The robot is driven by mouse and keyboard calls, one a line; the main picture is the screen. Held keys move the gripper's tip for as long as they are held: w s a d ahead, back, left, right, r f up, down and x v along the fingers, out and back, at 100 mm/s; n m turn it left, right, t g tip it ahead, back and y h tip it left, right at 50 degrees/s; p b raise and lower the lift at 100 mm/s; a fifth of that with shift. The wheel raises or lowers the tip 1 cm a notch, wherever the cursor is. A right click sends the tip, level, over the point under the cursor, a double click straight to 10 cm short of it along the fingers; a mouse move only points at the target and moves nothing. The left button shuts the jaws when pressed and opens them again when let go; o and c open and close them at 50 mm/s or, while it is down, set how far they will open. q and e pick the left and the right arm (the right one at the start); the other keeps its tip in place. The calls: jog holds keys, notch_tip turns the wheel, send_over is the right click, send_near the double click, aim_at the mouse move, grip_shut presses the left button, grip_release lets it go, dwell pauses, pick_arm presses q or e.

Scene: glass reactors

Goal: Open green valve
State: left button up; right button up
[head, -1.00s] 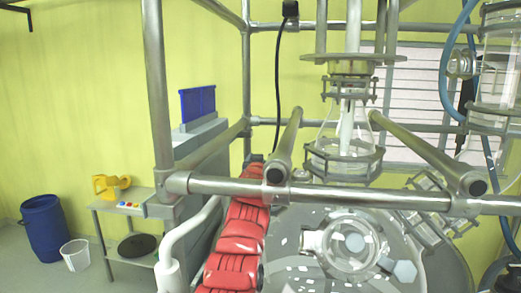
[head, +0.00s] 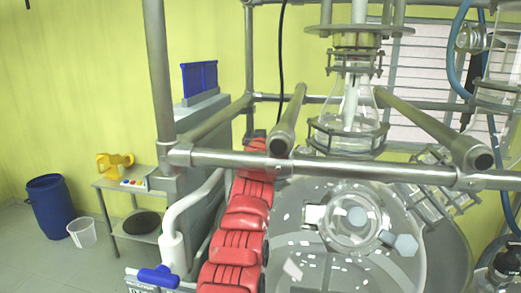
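I see no green valve in the head view. A blue handle (head: 157,277) on a pipe fitting shows at the bottom edge, left of the red clamps. The glass reactor (head: 300,235) has a grey top with a round glass port (head: 352,222). Neither of my grippers is in view, so I cannot see whether they are open or shut.
A metal frame bar (head: 330,168) crosses in front of the reactor. Red clamps (head: 241,245) line its left side, beside a white pipe (head: 173,250). A small table (head: 110,183) holds a yellow object (head: 113,163). A blue barrel (head: 50,207) and white bucket (head: 82,233) stand on the floor.

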pick_arm(q)
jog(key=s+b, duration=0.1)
jog(key=b, duration=0.1)
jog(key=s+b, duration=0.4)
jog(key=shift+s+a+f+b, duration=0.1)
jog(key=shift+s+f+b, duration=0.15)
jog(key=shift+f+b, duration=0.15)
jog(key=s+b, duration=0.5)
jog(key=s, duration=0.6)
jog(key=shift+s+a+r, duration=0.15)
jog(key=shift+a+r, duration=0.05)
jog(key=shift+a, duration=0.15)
